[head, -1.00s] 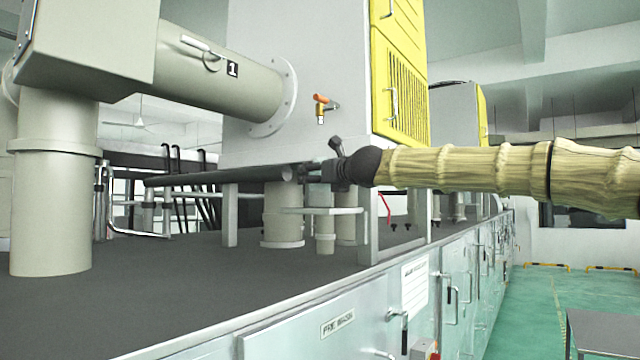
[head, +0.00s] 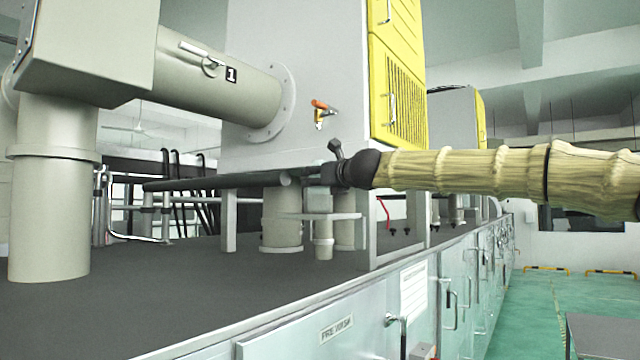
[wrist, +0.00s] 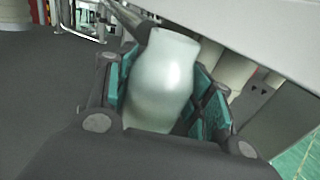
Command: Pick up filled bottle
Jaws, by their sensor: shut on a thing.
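In the wrist view a pale, glossy, whitish bottle (wrist: 162,82) stands between the two teal-padded fingers of my gripper (wrist: 168,92). The pads are on both sides of it, and my gripper is shut on it. Its lower end is hidden by the gripper body. I cannot tell the fill level. In the head view my gripper (head: 316,178) is at the end of the arm, in front of the grey machine. A small greyish shape just below it, above a small bracket shelf, appears to be the bottle (head: 318,202).
An orange-handled tap (head: 322,112) sticks out of the grey machine (head: 280,60) above the gripper. A large pipe (head: 215,82) is at upper left. Legs and short pipes stand under the machine. The dark worktop (head: 150,310) is clear at front left.

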